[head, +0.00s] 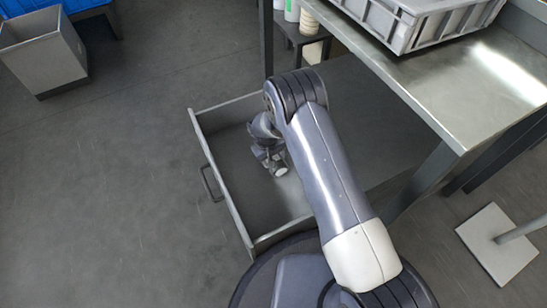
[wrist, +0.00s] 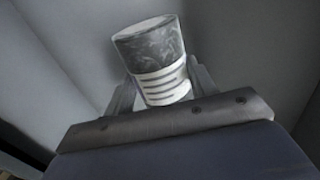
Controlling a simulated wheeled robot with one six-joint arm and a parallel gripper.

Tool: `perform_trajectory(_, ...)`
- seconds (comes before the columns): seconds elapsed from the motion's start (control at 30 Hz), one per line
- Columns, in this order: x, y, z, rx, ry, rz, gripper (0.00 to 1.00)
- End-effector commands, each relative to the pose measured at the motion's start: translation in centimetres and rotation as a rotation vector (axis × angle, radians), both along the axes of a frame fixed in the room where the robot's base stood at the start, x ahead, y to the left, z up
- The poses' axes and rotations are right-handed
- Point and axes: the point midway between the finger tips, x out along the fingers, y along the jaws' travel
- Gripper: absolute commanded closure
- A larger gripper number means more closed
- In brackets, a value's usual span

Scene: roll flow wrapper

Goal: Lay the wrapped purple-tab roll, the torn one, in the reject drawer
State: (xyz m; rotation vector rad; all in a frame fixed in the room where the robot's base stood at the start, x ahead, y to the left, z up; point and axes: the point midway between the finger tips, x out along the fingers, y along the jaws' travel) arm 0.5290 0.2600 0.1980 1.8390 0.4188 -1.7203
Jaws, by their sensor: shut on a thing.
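My gripper (head: 274,163) is inside the open reject drawer (head: 225,126), low over its grey floor. It is shut on a roll (wrist: 150,45), with a finger on either side in the wrist view (wrist: 160,88). The roll is short and cylindrical, with a mottled dark grey part, a pale end and white bands near the fingers. In the head view its pale end (head: 281,171) shows just below the gripper. No purple tab or tear can be made out. I cannot tell whether the roll touches the drawer floor.
A steel table (head: 440,85) with a grey crate (head: 425,22) stands at the upper right, its leg close to the drawer. A grey bin (head: 42,55) stands far left. The drawer floor left of my gripper looks bare.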

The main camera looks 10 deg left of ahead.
Motion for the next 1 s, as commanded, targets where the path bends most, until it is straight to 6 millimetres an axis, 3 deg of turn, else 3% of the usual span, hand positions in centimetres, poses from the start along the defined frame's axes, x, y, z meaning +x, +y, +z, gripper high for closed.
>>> perform_trajectory(0.67, 0.0, 0.0, -1.3, 0.000, 0.000, 0.000, 0.79)
perform_trajectory(0.7, 0.0, 0.0, -1.3, 0.000, 0.000, 0.000, 0.45)
perform_trajectory(1.0, 0.0, 0.0, -1.3, 0.000, 0.000, 0.000, 0.21)
